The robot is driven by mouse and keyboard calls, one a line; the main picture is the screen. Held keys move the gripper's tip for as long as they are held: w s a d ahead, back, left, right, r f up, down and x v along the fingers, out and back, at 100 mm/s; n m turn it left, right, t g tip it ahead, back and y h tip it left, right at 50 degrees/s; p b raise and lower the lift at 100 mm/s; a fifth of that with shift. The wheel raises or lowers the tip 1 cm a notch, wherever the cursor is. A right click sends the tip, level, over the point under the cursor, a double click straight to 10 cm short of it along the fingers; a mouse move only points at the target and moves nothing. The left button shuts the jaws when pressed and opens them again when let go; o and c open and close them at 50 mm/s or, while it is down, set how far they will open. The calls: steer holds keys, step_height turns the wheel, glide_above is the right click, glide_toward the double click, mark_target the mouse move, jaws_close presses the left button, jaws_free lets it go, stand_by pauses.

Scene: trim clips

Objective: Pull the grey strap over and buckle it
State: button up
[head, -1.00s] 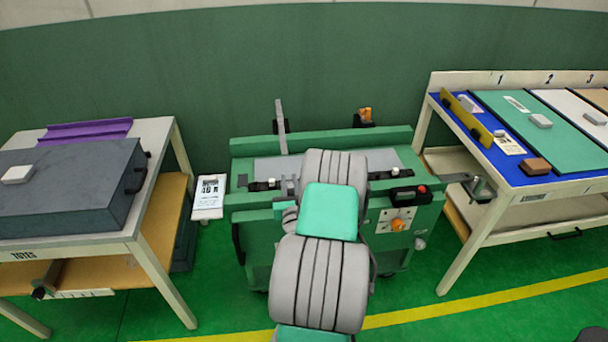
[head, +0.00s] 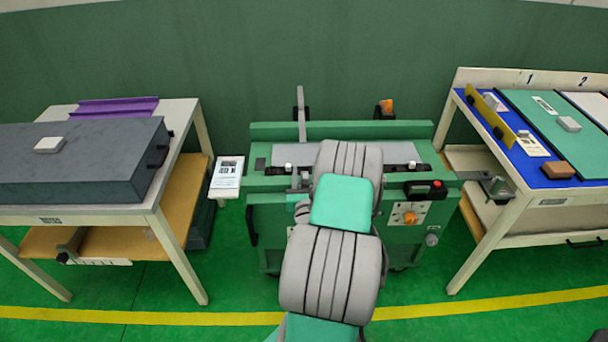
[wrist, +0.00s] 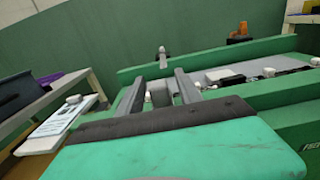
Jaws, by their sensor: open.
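The grey strap (head: 301,112) stands up as a narrow upright strip at the back of the green bench machine (head: 340,131). In the wrist view, a small grey piece (wrist: 162,57) above the back rail looks like the strap, seen nearly end on. My gripper (wrist: 159,78) is open, its two grey fingers apart and pointing toward the back rail. The strap piece appears beyond the fingertips, not between them. A small pale block (wrist: 158,93) shows between the fingers, lower down. In the head view my arm hides most of the gripper and the bench middle. I cannot make out the buckle for certain.
An orange-topped part (head: 386,105) stands behind the rail. The bench front has an orange knob (head: 410,218) and a red button (head: 437,184). A white card (head: 227,172) sits on the left. Tables stand left (head: 90,211) and right (head: 540,195).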

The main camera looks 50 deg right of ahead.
steer(key=shift+s+a+f+b, duration=0.1)
steer(key=shift+s+a+b, duration=0.15)
steer(key=shift+s+b, duration=0.15)
steer(key=b+v, duration=0.3)
steer(key=v, duration=0.4)
